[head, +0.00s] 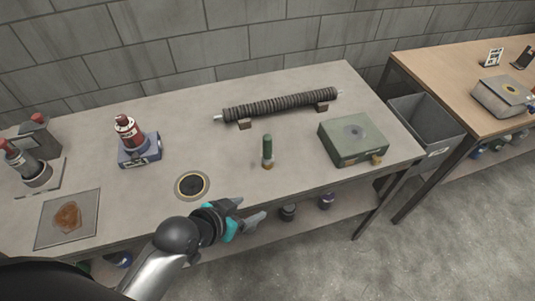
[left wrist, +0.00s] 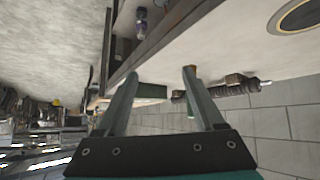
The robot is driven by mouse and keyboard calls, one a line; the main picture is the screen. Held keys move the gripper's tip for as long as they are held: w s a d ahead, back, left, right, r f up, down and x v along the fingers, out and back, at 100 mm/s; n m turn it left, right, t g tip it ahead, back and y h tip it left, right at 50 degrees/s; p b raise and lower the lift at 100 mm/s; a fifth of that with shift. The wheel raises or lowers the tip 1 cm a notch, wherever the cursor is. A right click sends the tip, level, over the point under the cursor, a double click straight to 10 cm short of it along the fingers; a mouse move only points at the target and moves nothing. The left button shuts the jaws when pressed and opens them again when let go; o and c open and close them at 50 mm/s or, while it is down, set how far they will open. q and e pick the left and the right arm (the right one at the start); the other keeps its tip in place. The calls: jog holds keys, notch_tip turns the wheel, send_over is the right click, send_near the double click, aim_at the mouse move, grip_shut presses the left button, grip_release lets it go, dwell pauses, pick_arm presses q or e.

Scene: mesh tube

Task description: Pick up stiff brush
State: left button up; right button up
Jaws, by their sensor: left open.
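The stiff brush (head: 267,151) stands upright on the grey workbench (head: 225,165), with a green handle on top and a tan lower end. My left gripper (head: 250,208) is open and empty near the bench's front edge, in front of the brush and a little to its left, apart from it. In the left wrist view, the brush (left wrist: 194,72) shows partly behind the right finger of my left gripper (left wrist: 160,73). My right gripper is not in view.
A dark ribbed mesh tube (head: 280,105) lies on supports behind the brush. A green box (head: 352,140) stands to its right. A black round disc (head: 192,185) lies to its left. A grey bin (head: 425,120) stands between the two tables.

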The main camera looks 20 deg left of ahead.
pick_arm(q)
jog(key=w+a+r+t, duration=0.2)
jog(key=w+a+t, duration=0.1)
jog(key=w+t, duration=0.15)
jog(key=n+b, duration=0.1)
jog(key=b, duration=0.1)
send_near(265, 155)
jog(key=x, duration=0.6)
jog(key=shift+a+f, duration=0.15)
jog(key=shift+b+x, duration=0.65)
jog(key=shift+x, duration=2.15)
jog(key=shift+c, duration=0.3)
grip_shut()
